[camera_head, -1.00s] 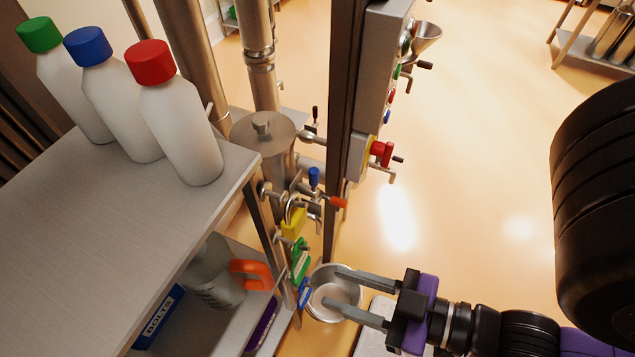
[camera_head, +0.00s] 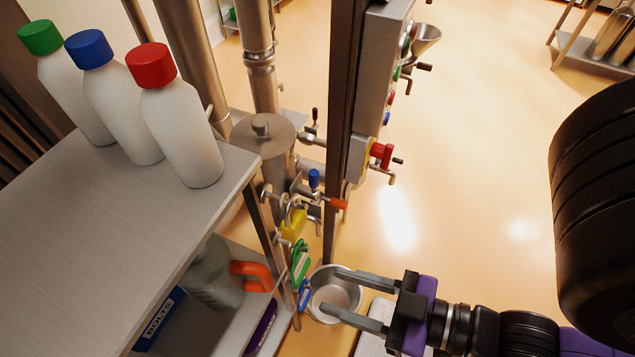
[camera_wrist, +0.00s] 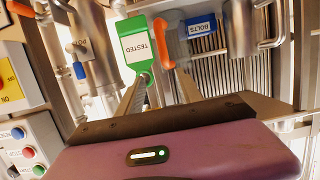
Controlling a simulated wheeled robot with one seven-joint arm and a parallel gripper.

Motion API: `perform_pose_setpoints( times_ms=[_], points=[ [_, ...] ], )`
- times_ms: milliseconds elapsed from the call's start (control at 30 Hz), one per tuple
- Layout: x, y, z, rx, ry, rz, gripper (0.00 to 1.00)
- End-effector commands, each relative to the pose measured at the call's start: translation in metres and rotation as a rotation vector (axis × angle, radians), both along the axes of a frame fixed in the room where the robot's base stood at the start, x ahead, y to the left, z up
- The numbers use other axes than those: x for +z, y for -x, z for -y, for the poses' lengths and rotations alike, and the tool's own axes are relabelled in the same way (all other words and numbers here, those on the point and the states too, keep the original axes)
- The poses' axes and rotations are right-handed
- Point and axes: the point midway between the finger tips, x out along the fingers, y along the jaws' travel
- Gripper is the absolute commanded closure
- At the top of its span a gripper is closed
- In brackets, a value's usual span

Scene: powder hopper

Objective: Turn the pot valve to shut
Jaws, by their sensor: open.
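The steel pot (camera_head: 263,133) with a flat lid stands behind the shelf corner. Among the pipework below and beside it are a blue-ended valve handle (camera_head: 314,178) and an orange-ended handle (camera_head: 338,203). I cannot tell for certain which is the pot valve.
A shelf (camera_head: 90,220) with three capped bottles fills the left. Below it are an orange-handled jug (camera_head: 215,275) and a "BOLTS" bin (camera_head: 160,318).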

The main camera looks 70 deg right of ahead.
Motion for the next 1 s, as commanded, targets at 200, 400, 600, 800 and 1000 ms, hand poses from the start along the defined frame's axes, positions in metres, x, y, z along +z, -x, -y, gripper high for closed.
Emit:
perform_pose_setpoints(
  times_ms=[200, 400, 600, 800, 1000],
  points=[
    [-0.012, -0.018, 0.021, 0.127, 0.119, 0.029, 0.57],
    [-0.047, -0.053, 0.1, 0.206, 0.223, 0.104, 0.57],
    [-0.057, -0.091, 0.191, 0.216, 0.185, 0.204, 0.57],
    [-0.063, -0.082, 0.248, 0.19, 0.058, 0.249, 0.57],
    [-0.057, -0.083, 0.239, 0.209, -0.034, 0.269, 0.57]
  ],
)
